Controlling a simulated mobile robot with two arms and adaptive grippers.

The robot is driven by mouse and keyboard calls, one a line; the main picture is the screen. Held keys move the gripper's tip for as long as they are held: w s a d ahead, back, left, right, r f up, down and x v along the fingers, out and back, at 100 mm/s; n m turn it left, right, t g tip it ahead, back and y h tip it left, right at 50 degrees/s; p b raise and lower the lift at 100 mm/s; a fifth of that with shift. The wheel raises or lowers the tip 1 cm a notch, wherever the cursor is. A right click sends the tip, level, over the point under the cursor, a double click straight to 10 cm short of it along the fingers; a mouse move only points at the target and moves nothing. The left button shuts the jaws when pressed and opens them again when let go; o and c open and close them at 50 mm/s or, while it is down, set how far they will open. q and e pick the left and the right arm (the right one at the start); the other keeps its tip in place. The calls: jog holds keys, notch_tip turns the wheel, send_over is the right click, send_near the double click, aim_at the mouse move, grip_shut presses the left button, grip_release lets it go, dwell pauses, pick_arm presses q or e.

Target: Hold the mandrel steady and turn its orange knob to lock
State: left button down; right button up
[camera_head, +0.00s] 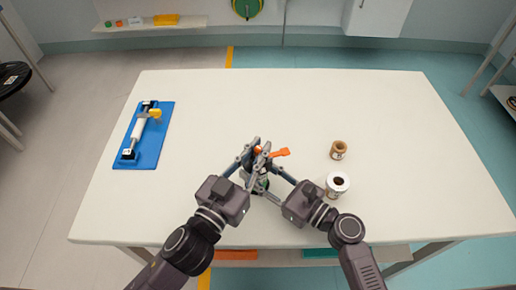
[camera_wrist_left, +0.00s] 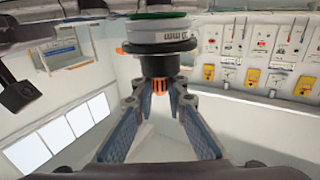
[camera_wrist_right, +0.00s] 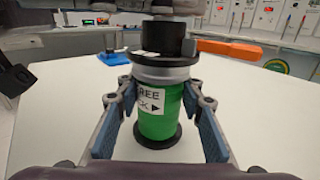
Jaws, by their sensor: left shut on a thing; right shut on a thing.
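The mandrel stands upright near the table's front edge, mostly hidden by my grippers in the head view. In the right wrist view its green body (camera_wrist_right: 158,112) carries a white label, partly covered, reading "REE" and "CK" with an arrow. A grey ring and black disc sit above the green. An orange bar (camera_head: 280,153) sticks out to the right at the top; it also shows in the right wrist view (camera_wrist_right: 228,48). My right gripper (camera_wrist_right: 160,100) is shut on the green body. My left gripper (camera_wrist_left: 158,95) is shut on the top end, with orange ribbed knob (camera_wrist_left: 160,86) between its fingers.
A blue board (camera_head: 152,150) with a white roller and yellow knob lies at the table's left. A brown spool (camera_head: 338,149) and a white roll (camera_head: 337,183) stand right of the grippers. The white table (camera_head: 290,100) is clear behind and at far right.

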pick_arm(q)
jog(key=shift+d+r+n+t+y, duration=0.15)
jog(key=shift+n+t+y, duration=0.15)
jog(key=shift+n+y, duration=0.25)
jog(key=shift+n+t+y, duration=0.4)
jog(key=shift+n+y, duration=0.05)
jog(key=shift+y, duration=0.3)
jog(key=shift+n+y, duration=0.4)
jog(key=shift+y, duration=0.4)
jog(key=c, duration=1.9)
grip_release()
jog(key=shift+c, duration=0.2)
jog(key=v, duration=1.2)
jog(key=shift+f, duration=0.25)
